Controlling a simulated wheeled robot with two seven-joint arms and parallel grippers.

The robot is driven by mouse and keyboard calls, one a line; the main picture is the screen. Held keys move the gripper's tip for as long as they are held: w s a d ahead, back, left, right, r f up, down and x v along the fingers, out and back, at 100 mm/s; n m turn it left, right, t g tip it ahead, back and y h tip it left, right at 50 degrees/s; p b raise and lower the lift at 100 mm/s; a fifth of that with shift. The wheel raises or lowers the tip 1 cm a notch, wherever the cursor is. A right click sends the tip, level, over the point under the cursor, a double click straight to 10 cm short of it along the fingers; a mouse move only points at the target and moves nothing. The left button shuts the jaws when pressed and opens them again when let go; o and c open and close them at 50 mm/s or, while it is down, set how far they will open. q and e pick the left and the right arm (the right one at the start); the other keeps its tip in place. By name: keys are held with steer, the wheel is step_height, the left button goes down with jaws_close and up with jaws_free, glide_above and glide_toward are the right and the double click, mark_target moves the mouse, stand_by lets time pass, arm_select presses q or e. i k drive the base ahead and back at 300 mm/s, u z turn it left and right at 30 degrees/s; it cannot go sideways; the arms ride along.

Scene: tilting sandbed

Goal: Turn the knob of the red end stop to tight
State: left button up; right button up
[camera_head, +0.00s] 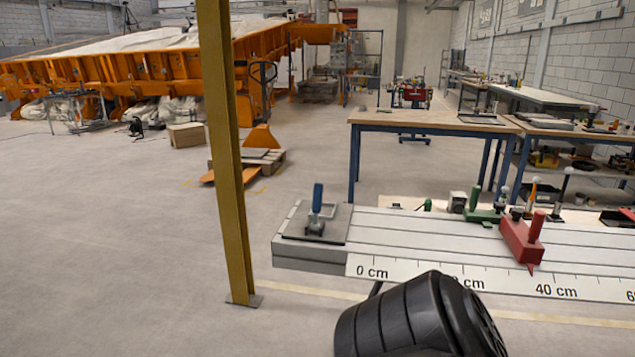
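The red end stop (519,243) sits on the grey slotted rail (420,222), a little left of the 40 cm mark on the scale. An upright red cylinder (537,227) stands on its right side, and a small dark red knob-like part (517,212) sits on its far end. I cannot tell which of these is the knob, or whether it is tight or loose. A pointed tip at the front reaches down towards the scale. Neither of my grippers is in view; a dark rounded part, likely my own arm, shows at the bottom.
A green stop (479,208) is on the far side of the rail, left of the red one. A clamp with a blue handle (317,197) sits at the rail's left end. A yellow post (228,150) stands to the left. A wooden-topped table (430,120) is behind.

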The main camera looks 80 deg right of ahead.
mark_target(517, 213)
steer(key=u, duration=0.3)
steer(key=k, duration=2)
steer(key=z, duration=0.45)
